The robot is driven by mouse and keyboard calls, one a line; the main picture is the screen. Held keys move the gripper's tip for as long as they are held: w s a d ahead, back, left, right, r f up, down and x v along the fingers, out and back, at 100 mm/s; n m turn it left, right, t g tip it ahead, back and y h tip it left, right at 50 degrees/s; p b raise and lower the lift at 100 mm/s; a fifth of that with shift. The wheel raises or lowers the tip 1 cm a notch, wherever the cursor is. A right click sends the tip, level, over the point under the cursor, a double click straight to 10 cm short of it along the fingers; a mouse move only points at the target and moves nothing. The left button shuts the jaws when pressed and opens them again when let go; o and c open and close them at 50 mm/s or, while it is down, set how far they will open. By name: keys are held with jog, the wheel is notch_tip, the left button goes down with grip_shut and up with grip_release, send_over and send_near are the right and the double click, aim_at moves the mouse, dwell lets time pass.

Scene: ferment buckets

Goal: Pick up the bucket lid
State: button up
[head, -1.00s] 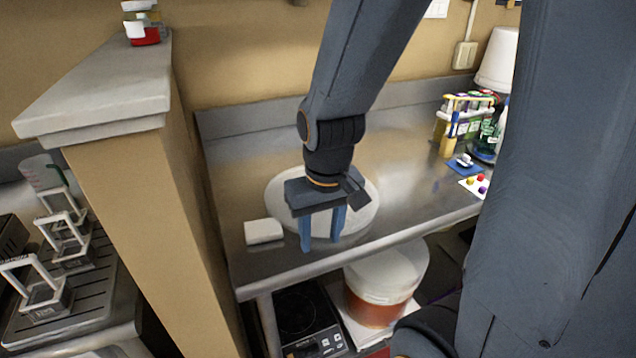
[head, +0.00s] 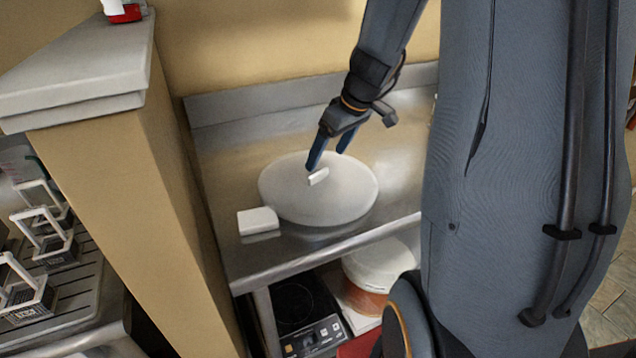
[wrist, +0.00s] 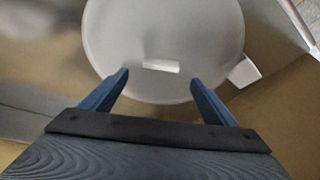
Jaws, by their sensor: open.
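The bucket lid (head: 290,196) is a round, pale grey-white disc lying on the steel counter, with a small white bar handle (head: 318,177) standing at its middle. In the wrist view the lid (wrist: 165,30) fills the upper middle, and its handle (wrist: 160,66) lies crosswise just beyond and between the fingertips. My gripper (head: 328,158) is open and empty, its blue fingers pointing down at the back of the handle. In the wrist view the fingers (wrist: 158,80) are spread wider than the handle. I cannot tell the exact height of the fingertips above the lid.
A white block (head: 257,221) sits on the steel counter (head: 225,170) close to the lid's left front edge. A tan partition (head: 150,215) rises at left.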

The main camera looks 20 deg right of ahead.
aim_at(318, 172)
jog(key=shift+p+x, duration=0.85)
jog(key=shift+x, duration=2.45)
jog(key=shift+s, duration=0.15)
jog(key=c, duration=1.3)
jog(key=shift+r, duration=0.15)
